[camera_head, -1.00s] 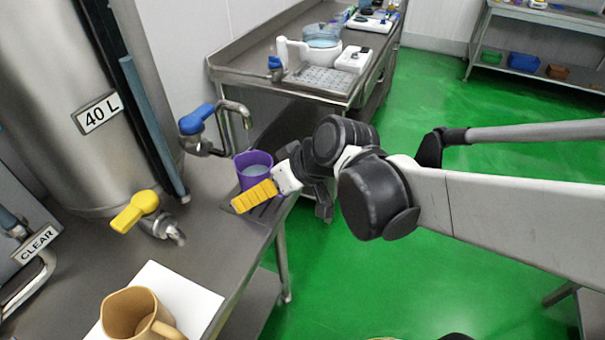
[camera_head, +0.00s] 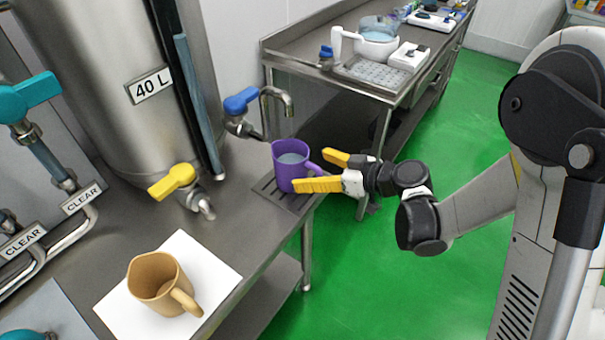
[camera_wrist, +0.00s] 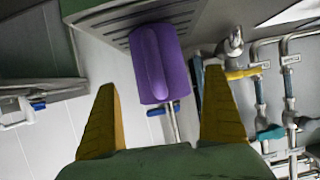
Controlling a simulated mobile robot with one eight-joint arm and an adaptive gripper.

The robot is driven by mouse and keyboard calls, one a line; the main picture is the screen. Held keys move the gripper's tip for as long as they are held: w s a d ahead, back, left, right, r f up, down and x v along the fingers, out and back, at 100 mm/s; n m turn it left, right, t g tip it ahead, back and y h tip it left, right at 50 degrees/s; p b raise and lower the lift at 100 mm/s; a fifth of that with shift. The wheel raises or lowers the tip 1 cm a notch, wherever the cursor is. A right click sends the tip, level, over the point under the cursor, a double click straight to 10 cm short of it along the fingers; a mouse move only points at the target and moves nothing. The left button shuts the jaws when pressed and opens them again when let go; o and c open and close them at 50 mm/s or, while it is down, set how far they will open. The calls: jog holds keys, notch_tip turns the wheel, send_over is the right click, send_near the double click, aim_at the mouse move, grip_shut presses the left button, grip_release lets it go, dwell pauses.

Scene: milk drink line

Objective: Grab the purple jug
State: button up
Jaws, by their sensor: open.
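The purple jug (camera_head: 288,163) stands upright on a dark drain grate at the table edge, below the blue-handled tap, with pale contents inside. Its handle points right, toward my gripper (camera_head: 328,172). My gripper has yellow fingers and is open, just right of the jug, with the near finger overlapping the jug's handle side in the head view. In the wrist view the jug (camera_wrist: 160,65) is ahead, with its handle facing the camera, between the line of the open fingers (camera_wrist: 160,120) and beyond their tips. I cannot tell whether a finger touches the handle.
A tan jug (camera_head: 160,283) stands on a white sheet (camera_head: 212,262) at the front. The blue-handled tap (camera_head: 240,101) hangs over the grate (camera_head: 270,188). A yellow-handled tap (camera_head: 175,182) and a steel tank (camera_head: 110,90) are left. Green floor (camera_head: 370,290) is clear right of the table.

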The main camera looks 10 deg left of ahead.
jog(key=b+x, duration=0.2)
jog(key=x, duration=0.4)
jog(key=shift+f, duration=0.1)
jog(key=shift+c, duration=0.3)
jog(key=c, duration=1.4)
